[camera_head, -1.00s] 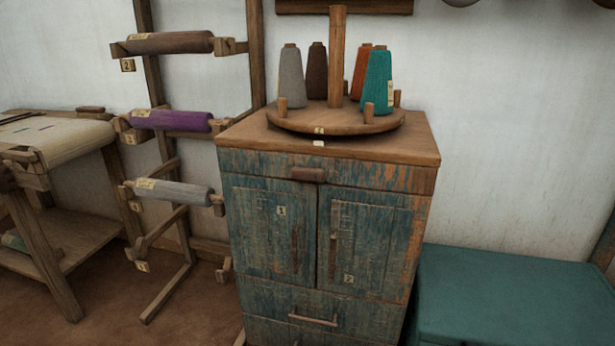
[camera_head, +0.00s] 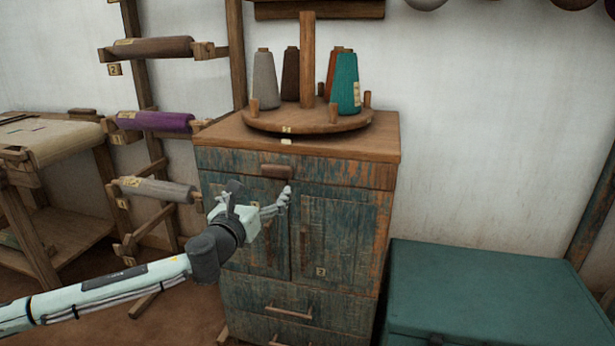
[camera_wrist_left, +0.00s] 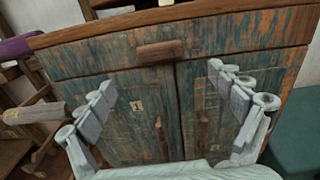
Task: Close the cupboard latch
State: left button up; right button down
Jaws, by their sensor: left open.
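The cupboard (camera_head: 340,265) has worn blue-green double doors, which look shut. The latch, a brown wooden bar (camera_head: 277,171), lies roughly level on the front above the seam between the doors. It also shows in the left wrist view (camera_wrist_left: 160,52), upper middle. My left gripper (camera_head: 259,190) is open and empty in front of the upper left door, just below the latch in the picture. In the left wrist view its fingers (camera_wrist_left: 163,82) are spread wide, one on either side of the door seam, and I see no contact with the latch. My right gripper is out of view.
A round wooden stand (camera_head: 300,125) with several yarn cones is on the cupboard top. A rack with rolled cloth, including a purple roll (camera_head: 155,121), stands to the left. A teal chest (camera_head: 480,285) is at the right. Door handles (camera_head: 303,245) stick out below the latch.

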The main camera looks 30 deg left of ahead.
aim_at(275, 172)
pick_arm(q)
jog(key=shift+m, duration=0.3)
jog(key=x, duration=0.8)
jog(key=shift+r, duration=0.35)
jog(key=c, duration=1.2)
